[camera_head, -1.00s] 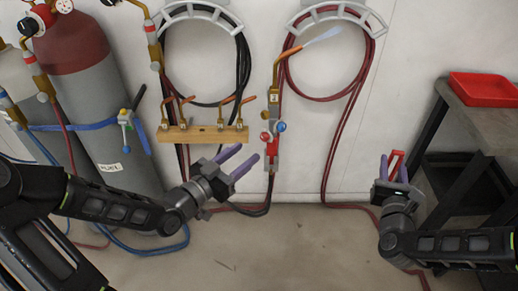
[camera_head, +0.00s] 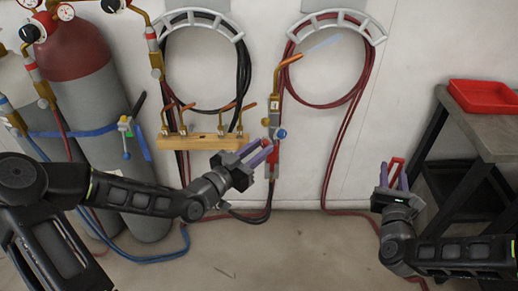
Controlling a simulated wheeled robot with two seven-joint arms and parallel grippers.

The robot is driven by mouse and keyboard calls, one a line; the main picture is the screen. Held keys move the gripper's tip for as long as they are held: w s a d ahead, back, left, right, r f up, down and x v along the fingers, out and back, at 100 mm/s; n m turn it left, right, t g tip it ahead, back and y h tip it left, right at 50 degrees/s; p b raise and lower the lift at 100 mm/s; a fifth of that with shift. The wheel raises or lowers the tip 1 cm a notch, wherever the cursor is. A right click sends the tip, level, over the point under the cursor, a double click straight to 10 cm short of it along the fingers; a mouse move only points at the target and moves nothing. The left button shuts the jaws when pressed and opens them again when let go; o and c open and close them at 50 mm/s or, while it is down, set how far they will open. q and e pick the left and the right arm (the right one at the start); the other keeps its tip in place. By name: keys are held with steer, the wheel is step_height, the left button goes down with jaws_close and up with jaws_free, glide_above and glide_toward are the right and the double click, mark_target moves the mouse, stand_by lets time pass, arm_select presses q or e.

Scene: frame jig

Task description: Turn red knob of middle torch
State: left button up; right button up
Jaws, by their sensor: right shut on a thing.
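The torch (camera_head: 276,105) has a brass body, a copper neck and a red lower part, and stands upright against the wall. A pale bluish flame (camera_head: 323,43) shows at its tip. Contact with the torch cannot be told. My right gripper (camera_head: 396,171) is shut on a red tool (camera_head: 397,164), far right of the torch.
A wooden bar (camera_head: 200,142) with several brass nozzles is left of the torch. Gas cylinders (camera_head: 92,95) stand at the left. Hoses hang on wall racks (camera_head: 335,20). A table (camera_head: 470,122) with a red tray (camera_head: 485,97) is at the right.

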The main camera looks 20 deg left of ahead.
arm_select(q)
jaws_close()
steer(key=n+p, duration=0.1)
steer(key=n, duration=0.1)
steer(key=shift+r+n+p, duration=0.2)
steer(key=shift+n+p, duration=0.1)
steer(key=shift+p, duration=0.05)
steer(key=shift+n, duration=0.5)
steer(key=shift+f+n, duration=0.2)
steer(key=shift+n, duration=0.2)
steer(key=o, duration=0.5)
jaws_free()
